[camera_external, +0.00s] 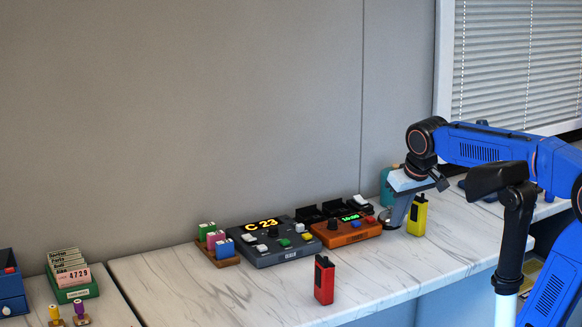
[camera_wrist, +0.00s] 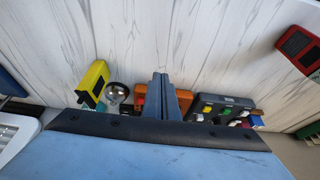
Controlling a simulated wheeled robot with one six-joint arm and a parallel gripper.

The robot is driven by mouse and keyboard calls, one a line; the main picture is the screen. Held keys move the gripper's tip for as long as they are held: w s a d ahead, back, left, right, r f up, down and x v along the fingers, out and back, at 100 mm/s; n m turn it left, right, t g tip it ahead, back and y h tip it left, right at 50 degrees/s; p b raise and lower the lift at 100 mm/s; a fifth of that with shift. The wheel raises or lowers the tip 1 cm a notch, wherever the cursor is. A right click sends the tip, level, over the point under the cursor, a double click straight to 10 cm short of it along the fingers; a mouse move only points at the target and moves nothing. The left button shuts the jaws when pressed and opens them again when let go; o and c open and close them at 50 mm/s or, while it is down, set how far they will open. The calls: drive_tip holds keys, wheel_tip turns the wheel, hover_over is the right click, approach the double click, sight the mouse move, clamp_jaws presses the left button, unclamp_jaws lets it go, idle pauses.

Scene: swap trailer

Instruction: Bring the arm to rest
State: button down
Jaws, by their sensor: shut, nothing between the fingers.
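My blue arm (camera_external: 490,147) reaches in from the right in the outside view, bent downward at its wrist. My gripper (camera_external: 396,215) points down near the back of the marble-look counter (camera_external: 215,295), between the orange device and the yellow handset. In the wrist view my gripper's fingers (camera_wrist: 165,90) are together with nothing between them. I cannot tell how far the fingertips are above the counter.
A yellow handset (camera_external: 417,216) stands close right of the gripper. An orange device (camera_external: 345,232) and dark control box (camera_external: 275,243) lie to its left. A red handset (camera_external: 324,279) stands near the front. A teal object (camera_external: 385,188) is behind.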

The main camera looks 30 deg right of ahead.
drive_tip(key=s+d+f, duration=0.1)
drive_tip(key=s+f, duration=0.1)
drive_tip(key=s, duration=0.1)
drive_tip(key=s+d+f, duration=0.1)
drive_tip(key=s+f, duration=0.1)
drive_tip(key=s, duration=0.2)
drive_tip(key=s+d+f, duration=0.2)
drive_tip(key=s, duration=0.1)
drive_tip(key=shift+s, duration=0.4)
drive_tip(key=s+d+f, duration=0.1)
drive_tip(key=s+f, duration=0.6)
drive_tip(key=s, duration=0.1)
drive_tip(key=shift+s+d+f+t, duration=0.15)
drive_tip(key=shift+s+d+t, duration=0.05)
drive_tip(key=shift+d+t, duration=0.1)
idle(1.1)
